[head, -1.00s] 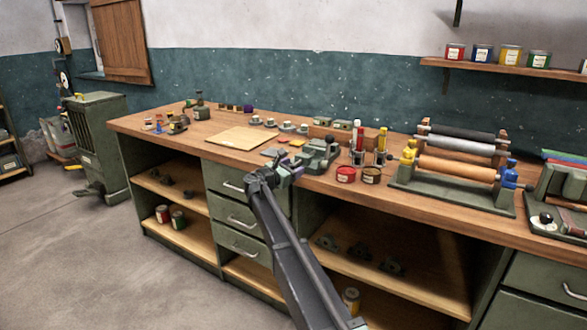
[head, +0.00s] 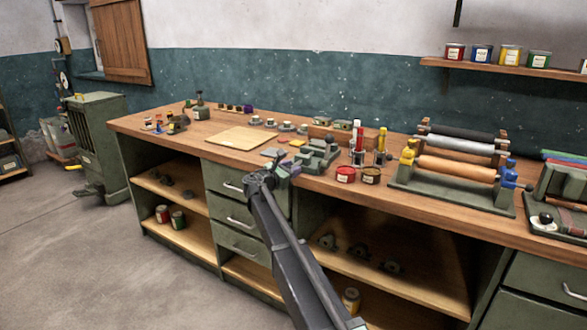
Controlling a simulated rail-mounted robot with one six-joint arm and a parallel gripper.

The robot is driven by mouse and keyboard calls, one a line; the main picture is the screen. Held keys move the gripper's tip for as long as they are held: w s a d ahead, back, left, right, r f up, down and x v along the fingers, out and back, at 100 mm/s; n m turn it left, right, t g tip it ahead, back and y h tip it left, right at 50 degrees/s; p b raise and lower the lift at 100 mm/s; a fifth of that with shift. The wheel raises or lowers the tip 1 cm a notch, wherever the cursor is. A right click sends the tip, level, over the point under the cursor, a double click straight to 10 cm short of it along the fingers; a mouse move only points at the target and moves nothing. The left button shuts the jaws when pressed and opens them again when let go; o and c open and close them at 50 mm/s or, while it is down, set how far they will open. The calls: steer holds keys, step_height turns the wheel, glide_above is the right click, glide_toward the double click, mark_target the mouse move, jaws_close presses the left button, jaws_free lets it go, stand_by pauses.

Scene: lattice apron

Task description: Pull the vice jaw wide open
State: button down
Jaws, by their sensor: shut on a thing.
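The green vice (head: 318,153) stands at the front edge of the wooden bench, near the middle of the head view. Its front part, a greyish-purple block (head: 289,168), sits at the edge on the side toward my arm. My gripper (head: 279,172) is at this front part and is shut on the vice jaw. The wrist and the dark arm hide the fingers and part of the jaw. The exact width of the gap between the jaws is too small to tell.
A roller press (head: 455,190) is farther right. A pale board (head: 240,138) lies to the left. Drawers (head: 238,216) are below the bench edge.

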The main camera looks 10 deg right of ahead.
steer(key=v, duration=0.4)
steer(key=shift+s, duration=0.65)
steer(key=c, duration=0.7)
jaws_free()
steer(key=v, duration=1)
steer(key=shift+s+a, duration=0.15)
steer(key=shift+a, duration=0.15)
